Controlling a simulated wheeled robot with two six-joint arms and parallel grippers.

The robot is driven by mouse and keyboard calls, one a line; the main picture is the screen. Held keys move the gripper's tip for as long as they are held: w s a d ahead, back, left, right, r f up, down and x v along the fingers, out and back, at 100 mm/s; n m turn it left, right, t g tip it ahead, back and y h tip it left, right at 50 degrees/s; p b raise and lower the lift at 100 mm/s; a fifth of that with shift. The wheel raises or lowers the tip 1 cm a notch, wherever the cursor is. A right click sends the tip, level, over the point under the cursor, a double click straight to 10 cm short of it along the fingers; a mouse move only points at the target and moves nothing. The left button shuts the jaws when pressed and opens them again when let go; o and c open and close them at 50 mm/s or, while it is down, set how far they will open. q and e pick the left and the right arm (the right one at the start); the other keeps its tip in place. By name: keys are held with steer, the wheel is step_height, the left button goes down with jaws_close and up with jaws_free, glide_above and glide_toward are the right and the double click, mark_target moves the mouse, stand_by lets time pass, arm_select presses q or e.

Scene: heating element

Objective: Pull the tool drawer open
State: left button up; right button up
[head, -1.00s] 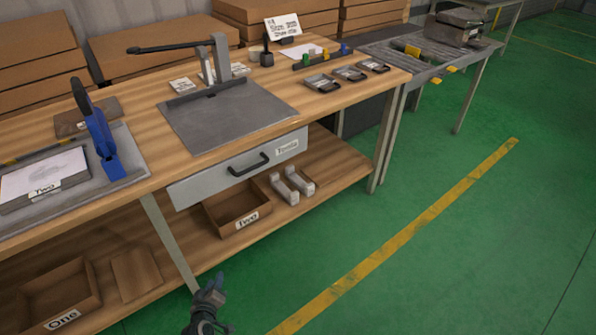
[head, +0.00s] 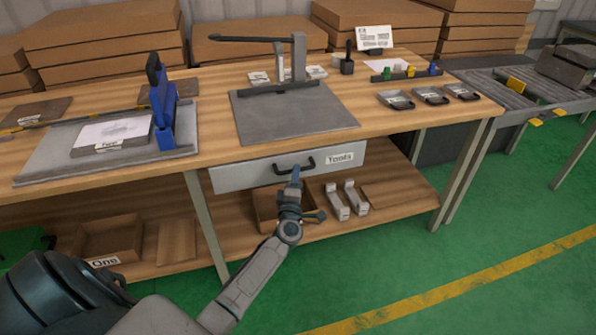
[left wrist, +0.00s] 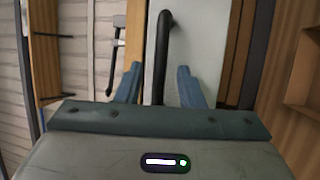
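The tool drawer (head: 235,177) is a light grey front under the bench top, with a "Tools" label at its right. It looks shut, roughly flush below the bench edge. Its black bar handle (head: 308,162) sticks out in the middle. My left gripper (head: 296,175) is at the handle. In the left wrist view the two blue fingers (left wrist: 157,85) stand apart, with the black handle (left wrist: 163,45) between them and a gap visible on both sides. The drawer front (left wrist: 200,40) is just beyond the fingertips. My right gripper is not in view.
The wooden bench top (head: 400,125) overhangs the drawer. Below, the shelf (head: 400,190) holds an open box (head: 265,205) and two light brackets (head: 347,200). A bench leg (head: 207,225) stands left of the drawer. Green floor (head: 420,265) in front is clear.

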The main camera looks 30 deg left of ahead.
arm_select(q)
steer(key=shift+x, duration=1.5)
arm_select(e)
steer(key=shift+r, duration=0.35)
arm_select(q)
steer(key=shift+c, duration=0.4)
jaws_close()
steer(key=shift+s, duration=0.1)
